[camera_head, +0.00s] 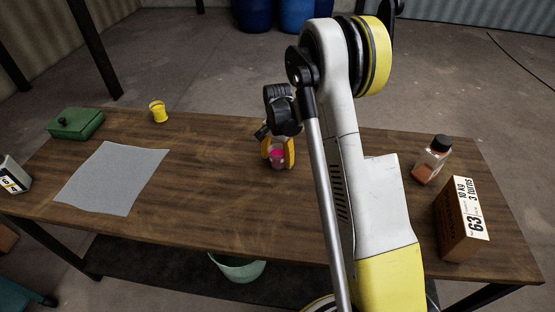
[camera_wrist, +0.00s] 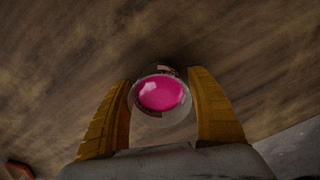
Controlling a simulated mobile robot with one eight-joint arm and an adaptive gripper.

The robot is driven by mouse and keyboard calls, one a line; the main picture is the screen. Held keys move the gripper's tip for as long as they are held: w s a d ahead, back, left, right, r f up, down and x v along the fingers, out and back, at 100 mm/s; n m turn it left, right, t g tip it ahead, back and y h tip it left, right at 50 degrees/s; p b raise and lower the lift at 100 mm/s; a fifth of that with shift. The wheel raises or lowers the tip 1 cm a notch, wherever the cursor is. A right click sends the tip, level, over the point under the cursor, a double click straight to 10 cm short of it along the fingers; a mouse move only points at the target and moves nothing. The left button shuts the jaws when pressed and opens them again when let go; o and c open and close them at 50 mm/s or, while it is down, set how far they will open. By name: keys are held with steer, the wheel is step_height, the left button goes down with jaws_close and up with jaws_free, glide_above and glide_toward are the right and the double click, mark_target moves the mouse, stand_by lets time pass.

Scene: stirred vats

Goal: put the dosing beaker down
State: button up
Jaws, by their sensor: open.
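The dosing beaker (camera_wrist: 160,96) is a small clear vessel with bright pink contents. In the wrist view it sits between the two yellow fingers of my gripper (camera_wrist: 160,108), seen from above. In the head view the beaker (camera_head: 277,158) is upright at the middle of the wooden table (camera_head: 215,190), apparently standing on it. My gripper (camera_head: 278,152) is open around it, pointing down, with a finger on either side. Slim gaps seem to show beside the beaker, though I cannot tell whether a finger still touches it.
A grey cloth (camera_head: 112,178), a green box (camera_head: 77,124) and a yellow cup (camera_head: 158,111) are on the left. A bottle with orange-red contents (camera_head: 431,160) and a brown labelled box (camera_head: 461,220) stand on the right. Table around the beaker is clear.

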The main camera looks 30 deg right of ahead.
steer(key=s+a+r+n+t+p, duration=0.1)
steer(key=s+a+r+p, duration=0.1)
steer(key=r, duration=0.8)
steer(key=s+a+r+n+t+p, duration=0.1)
steer(key=s+a+r+n+p, duration=0.15)
steer(key=r, duration=0.85)
steer(key=s+a+r+n+t, duration=0.2)
steer(key=s+a+r+n, duration=0.1)
steer(key=s, duration=0.7)
steer(key=s+a+r+n+t+b, duration=0.1)
steer(key=s+a+r+n+t, duration=0.2)
steer(key=s, duration=0.8)
steer(key=shift+s+a+r+n, duration=0.25)
steer(key=shift+a+r+n, duration=0.4)
steer(key=shift+a+n, duration=0.35)
steer(key=shift+o, duration=0.9)
